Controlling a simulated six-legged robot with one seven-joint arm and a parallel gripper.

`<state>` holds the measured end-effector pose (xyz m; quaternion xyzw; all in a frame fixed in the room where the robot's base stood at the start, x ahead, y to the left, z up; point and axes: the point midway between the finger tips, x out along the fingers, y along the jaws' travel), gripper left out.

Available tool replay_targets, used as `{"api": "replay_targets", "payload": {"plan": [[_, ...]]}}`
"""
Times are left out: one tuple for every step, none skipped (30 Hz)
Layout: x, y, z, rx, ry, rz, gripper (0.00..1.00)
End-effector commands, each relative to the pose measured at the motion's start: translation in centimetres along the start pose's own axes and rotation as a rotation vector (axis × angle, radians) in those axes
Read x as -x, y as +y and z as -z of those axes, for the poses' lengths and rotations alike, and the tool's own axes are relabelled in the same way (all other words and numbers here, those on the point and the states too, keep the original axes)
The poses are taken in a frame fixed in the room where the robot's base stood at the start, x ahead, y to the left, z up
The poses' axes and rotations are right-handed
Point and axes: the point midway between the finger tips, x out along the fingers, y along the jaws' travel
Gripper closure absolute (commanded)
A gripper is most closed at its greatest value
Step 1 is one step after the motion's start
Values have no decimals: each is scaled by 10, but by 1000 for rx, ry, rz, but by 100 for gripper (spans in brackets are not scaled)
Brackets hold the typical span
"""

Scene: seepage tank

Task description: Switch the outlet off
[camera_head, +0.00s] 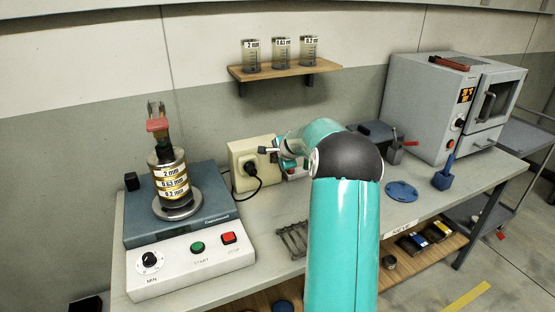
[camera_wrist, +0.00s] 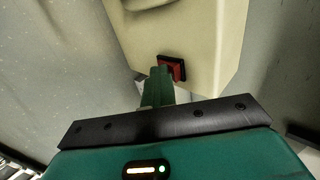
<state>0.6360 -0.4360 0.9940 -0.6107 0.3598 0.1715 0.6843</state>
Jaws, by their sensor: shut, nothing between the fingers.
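The outlet (camera_head: 250,153) is a cream box on the wall behind the table, with a black plug and cord in its front. In the wrist view the outlet (camera_wrist: 205,40) fills the upper middle, and its red switch (camera_wrist: 174,70) in a dark frame shows near its lower edge. My gripper (camera_wrist: 160,72) is shut and empty. Its green fingertips are right at the switch and cover its left part; I cannot tell whether they touch it. In the head view my gripper (camera_head: 268,150) is at the right side of the outlet, and the switch is hidden there.
A sieve shaker (camera_head: 190,262) with stacked sieves (camera_head: 172,178) stands left of the outlet. A wooden shelf (camera_head: 285,71) with several beakers hangs above. A grey oven (camera_head: 440,100) is at the right. A wire rack (camera_head: 292,240) and a blue disc (camera_head: 401,192) lie on the table.

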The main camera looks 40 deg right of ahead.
Motion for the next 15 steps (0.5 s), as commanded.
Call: {"api": "replay_targets", "payload": {"plan": [[-6, 6, -2, -2, -5, -9, 100], [-6, 6, -2, -2, -5, -9, 100], [-6, 6, -2, -2, -5, -9, 100], [-6, 6, -2, -2, -5, -9, 100], [-6, 6, -2, -2, -5, -9, 100], [-6, 6, -2, -2, -5, -8, 100], [-5, 5, -2, -2, -5, -8, 100], [-5, 5, -2, -2, -5, -8, 100], [-4, 4, -3, -2, -5, -8, 100], [-3, 3, -3, -2, -5, -7, 100], [-2, 2, -3, -2, -5, -7, 100], [-1, 0, -3, -2, -5, -6, 100], [0, -1, -3, -2, -5, -6, 100], [1, -2, -3, -2, -5, -5, 100], [2, -4, -3, -3, -4, -4, 100]]}}
